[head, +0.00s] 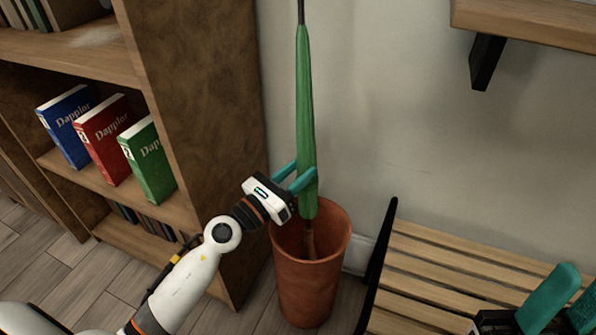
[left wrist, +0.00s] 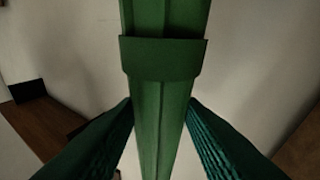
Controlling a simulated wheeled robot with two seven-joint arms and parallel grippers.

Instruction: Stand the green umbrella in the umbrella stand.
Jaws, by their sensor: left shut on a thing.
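The green umbrella (head: 306,100) is closed and close to upright, with its thin dark shaft at the top and a brown handle at the bottom. The handle is over or inside the mouth of the terracotta umbrella stand (head: 308,290); how deep it reaches, I cannot tell. My left gripper (head: 302,180) is shut on the umbrella's lower part, just above the stand's rim. The left wrist view shows the umbrella (left wrist: 163,100) between the teal fingers, with a strap around it. My right gripper (head: 562,302) is at the lower right, its fingers apart and empty.
A wooden bookshelf (head: 205,100) with blue, red and green books stands left of the stand. A slatted wooden bench (head: 430,265) with a black end is to the right. A wooden wall shelf (head: 530,22) juts out at upper right. The pale wall is close behind.

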